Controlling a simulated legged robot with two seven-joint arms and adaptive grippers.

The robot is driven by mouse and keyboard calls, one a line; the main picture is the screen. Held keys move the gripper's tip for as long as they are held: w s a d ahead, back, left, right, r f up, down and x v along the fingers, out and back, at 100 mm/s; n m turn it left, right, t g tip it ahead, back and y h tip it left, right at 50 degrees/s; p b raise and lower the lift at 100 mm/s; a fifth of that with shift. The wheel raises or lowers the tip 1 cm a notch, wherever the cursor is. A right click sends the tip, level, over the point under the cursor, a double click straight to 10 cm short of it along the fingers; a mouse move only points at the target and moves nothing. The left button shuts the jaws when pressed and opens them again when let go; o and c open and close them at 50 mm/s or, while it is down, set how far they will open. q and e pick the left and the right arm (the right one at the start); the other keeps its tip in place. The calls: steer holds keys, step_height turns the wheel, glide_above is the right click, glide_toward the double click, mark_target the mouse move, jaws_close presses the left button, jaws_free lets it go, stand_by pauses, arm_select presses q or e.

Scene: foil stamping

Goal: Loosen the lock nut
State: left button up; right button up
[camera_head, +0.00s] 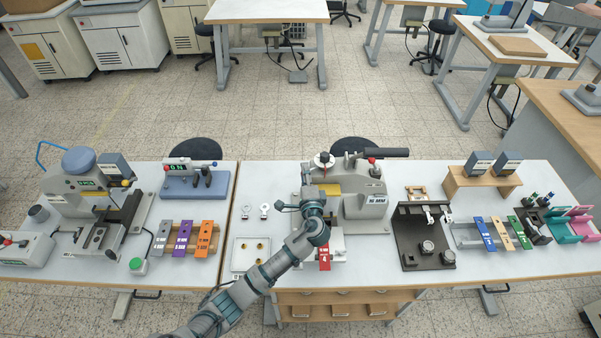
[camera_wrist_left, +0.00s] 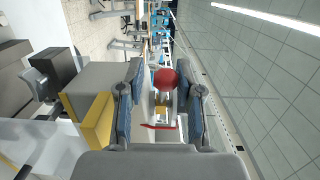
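The hot foil press (camera_head: 362,200) stands on the right-hand table, a grey machine with a black-gripped lever and a red knob. I cannot make out the lock nut for certain in either view. My left gripper (camera_head: 292,203) is at the left front side of this press, beside its yellow part (camera_head: 329,189). The wrist view shows the two blue-grey fingers of the left gripper (camera_wrist_left: 160,108) spread apart. A red ball (camera_wrist_left: 167,79) shows in the gap between them; I cannot tell how far beyond the fingertips it is. My right gripper is not in view.
A yellow block (camera_wrist_left: 92,122) and grey machine parts are close on the left of the wrist view. A white plate (camera_head: 238,255) with brass dots lies left of my arm. A dark fixture (camera_head: 415,235) stands right.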

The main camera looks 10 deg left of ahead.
arm_select(q)
steer(key=shift+o, duration=0.2)
steer(key=shift+w+d, duration=0.15)
steer(key=shift+w, duration=0.05)
steer(key=shift+r, duration=0.1)
steer(key=shift+a, duration=0.35)
steer(key=shift+s, duration=0.2)
steer(key=v, duration=1.1)
steer(key=shift+s+d, duration=0.25)
